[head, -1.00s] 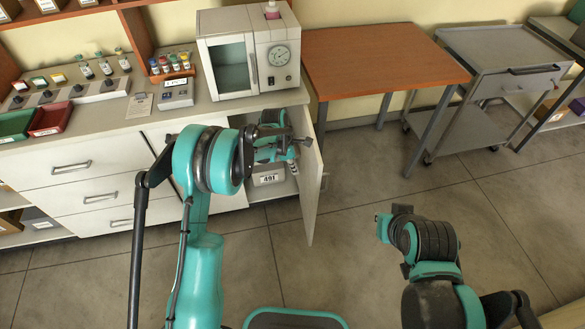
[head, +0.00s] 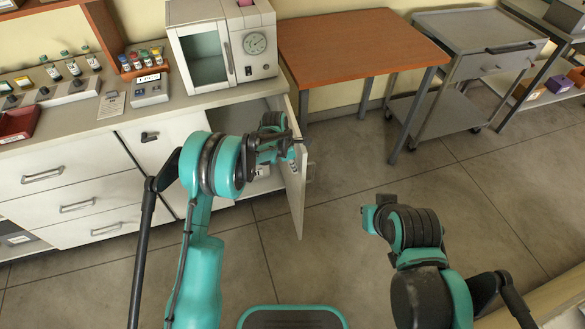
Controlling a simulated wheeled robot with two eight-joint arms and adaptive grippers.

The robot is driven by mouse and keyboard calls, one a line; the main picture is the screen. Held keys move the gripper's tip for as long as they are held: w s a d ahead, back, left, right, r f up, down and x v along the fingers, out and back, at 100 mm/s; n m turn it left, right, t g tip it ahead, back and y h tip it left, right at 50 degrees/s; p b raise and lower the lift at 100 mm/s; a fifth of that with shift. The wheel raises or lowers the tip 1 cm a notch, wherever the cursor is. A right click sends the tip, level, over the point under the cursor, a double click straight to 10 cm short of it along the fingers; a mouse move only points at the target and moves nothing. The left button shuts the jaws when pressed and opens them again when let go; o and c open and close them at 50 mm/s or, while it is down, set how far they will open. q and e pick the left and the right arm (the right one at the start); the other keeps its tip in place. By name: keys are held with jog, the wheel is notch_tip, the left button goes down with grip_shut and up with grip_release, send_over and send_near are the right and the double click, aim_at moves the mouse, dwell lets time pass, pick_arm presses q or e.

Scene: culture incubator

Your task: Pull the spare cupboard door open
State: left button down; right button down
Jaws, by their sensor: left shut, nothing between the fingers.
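The spare cupboard door (head: 294,190) is a white panel below the counter, under the incubator. It stands swung well out from the cabinet, seen nearly edge-on. My left gripper (head: 291,139) is at the upper part of the door, on its inner side, over the cupboard opening. Its fingers are shut and empty; whether they touch the door I cannot tell. My left arm hides much of the opening, and a white label inside (head: 262,171) shows only partly. My right arm is at the lower right, away from the door, and its fingers cannot be made out.
The white incubator (head: 222,45) stands on the counter above the cupboard. A wooden-topped table (head: 360,42) and a grey trolley (head: 480,38) stand to the right. The tiled floor (head: 335,215) right of the door is clear.

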pick_arm(q)
jog(key=w+d, duration=0.2)
jog(key=d, duration=0.6)
